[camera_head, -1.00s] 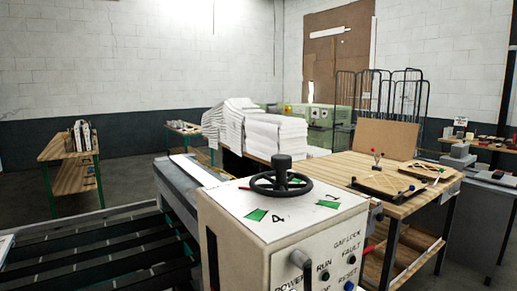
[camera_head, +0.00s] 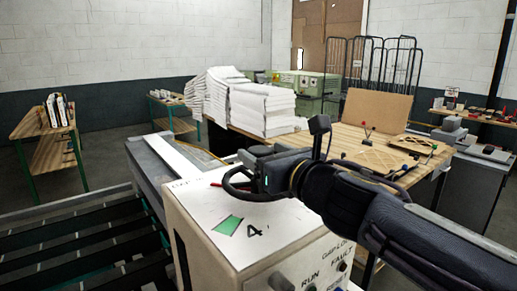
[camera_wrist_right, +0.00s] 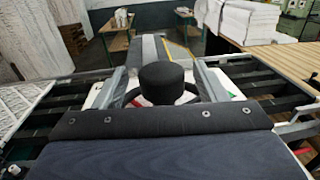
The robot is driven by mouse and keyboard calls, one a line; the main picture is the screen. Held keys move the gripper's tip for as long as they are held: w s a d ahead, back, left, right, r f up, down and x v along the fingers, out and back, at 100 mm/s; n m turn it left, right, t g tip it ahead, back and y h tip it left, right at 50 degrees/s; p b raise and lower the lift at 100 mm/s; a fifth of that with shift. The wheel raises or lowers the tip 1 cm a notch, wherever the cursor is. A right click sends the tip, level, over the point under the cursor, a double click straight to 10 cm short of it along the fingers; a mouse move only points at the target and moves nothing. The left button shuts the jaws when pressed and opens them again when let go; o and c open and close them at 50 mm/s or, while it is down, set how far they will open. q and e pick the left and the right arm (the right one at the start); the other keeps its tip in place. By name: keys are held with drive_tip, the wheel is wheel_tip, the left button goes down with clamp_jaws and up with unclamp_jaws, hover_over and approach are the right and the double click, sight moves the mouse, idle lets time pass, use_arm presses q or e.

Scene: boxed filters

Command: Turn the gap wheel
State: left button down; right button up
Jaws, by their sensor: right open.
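The gap wheel (camera_head: 240,193) is a dark handwheel on top of the white machine box (camera_head: 196,206). In the head view my right gripper and wrist cover most of it, and only part of its rim shows. My right gripper (camera_head: 246,178) is over the wheel. In the right wrist view the wheel's round black hub or knob (camera_wrist_right: 161,82) stands between the two fingers of my right gripper (camera_wrist_right: 162,86), which are open, one on each side. I cannot tell whether either finger touches it. My left gripper is not in view.
The box front has buttons and labels such as RUN and FAULT (camera_head: 343,266). A wooden table (camera_head: 360,150) with a brown board (camera_head: 377,118) stands behind right. White stacks (camera_head: 262,108) are behind.

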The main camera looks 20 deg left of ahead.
drive_tip(key=shift+x, duration=1.25)
drive_tip(key=c, duration=1.4)
